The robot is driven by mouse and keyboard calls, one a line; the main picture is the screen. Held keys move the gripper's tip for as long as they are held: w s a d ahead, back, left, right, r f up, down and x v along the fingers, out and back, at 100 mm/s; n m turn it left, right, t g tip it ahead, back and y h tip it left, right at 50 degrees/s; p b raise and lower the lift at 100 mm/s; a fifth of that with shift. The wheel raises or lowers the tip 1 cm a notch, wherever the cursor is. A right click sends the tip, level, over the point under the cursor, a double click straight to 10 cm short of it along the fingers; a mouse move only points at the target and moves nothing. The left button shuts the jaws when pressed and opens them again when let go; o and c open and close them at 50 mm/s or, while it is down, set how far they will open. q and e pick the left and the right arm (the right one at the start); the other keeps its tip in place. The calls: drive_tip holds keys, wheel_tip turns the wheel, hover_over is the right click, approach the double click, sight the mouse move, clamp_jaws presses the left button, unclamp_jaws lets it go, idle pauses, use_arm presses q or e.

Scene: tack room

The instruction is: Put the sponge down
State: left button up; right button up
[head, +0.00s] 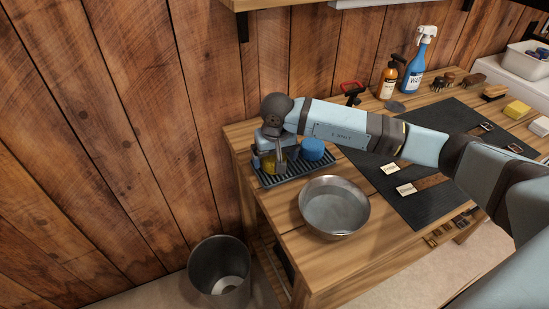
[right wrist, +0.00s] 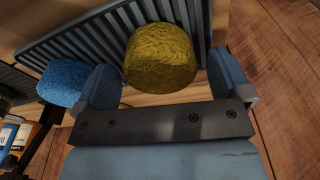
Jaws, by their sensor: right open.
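A yellow sponge (head: 268,164) sits on a dark ribbed rack (head: 294,174) at the table's back left corner. In the right wrist view the yellow sponge (right wrist: 160,58) lies between the two fingers, against the ribs of the rack (right wrist: 75,40). My right gripper (head: 272,156) is open around it, with a gap to each finger. A blue sponge (head: 312,149) sits on the same rack to the right; it also shows in the right wrist view (right wrist: 63,82), outside the left finger. My left gripper is not in view.
A metal bowl (head: 334,208) stands in front of the rack. A dark mat (head: 415,200) with tags and straps covers the middle of the table. Spray bottle (head: 416,65), amber bottle (head: 387,82) and brushes stand at the back. A metal bin (head: 219,270) is on the floor.

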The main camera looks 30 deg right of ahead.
wheel_tip(320, 180, up, 11)
drive_tip(key=s, duration=0.1)
drive_tip(key=shift+s+a, duration=0.15)
clamp_jaws()
idle(0.4)
idle(0.5)
idle(0.5)
